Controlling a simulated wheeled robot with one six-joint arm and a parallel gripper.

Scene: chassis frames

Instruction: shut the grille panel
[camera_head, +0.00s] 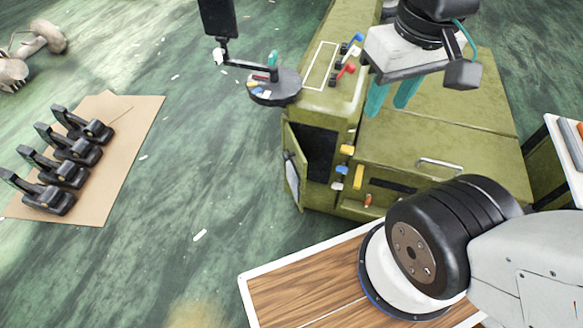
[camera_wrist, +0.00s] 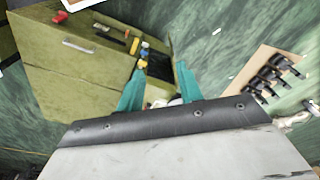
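The grille panel (camera_head: 294,180) looks like a narrow olive door on the front left of the green cabinet. It stands swung open, seen nearly edge-on, with a pale patch on its face. Beside it the dark compartment (camera_head: 318,148) is exposed. My gripper (camera_head: 391,98) hangs above the cabinet top, to the right of and higher than the panel, apart from it. Its two teal fingers are spread with nothing between them. In the wrist view my gripper (camera_wrist: 161,68) is also open, and its fingers partly cover the area around the compartment.
The cabinet (camera_head: 430,145) has coloured levers (camera_head: 347,60) and a metal handle (camera_head: 440,164). A round dark tray (camera_head: 275,87) sticks out above the panel. A cardboard sheet (camera_head: 118,130) with several black clamps lies at left.

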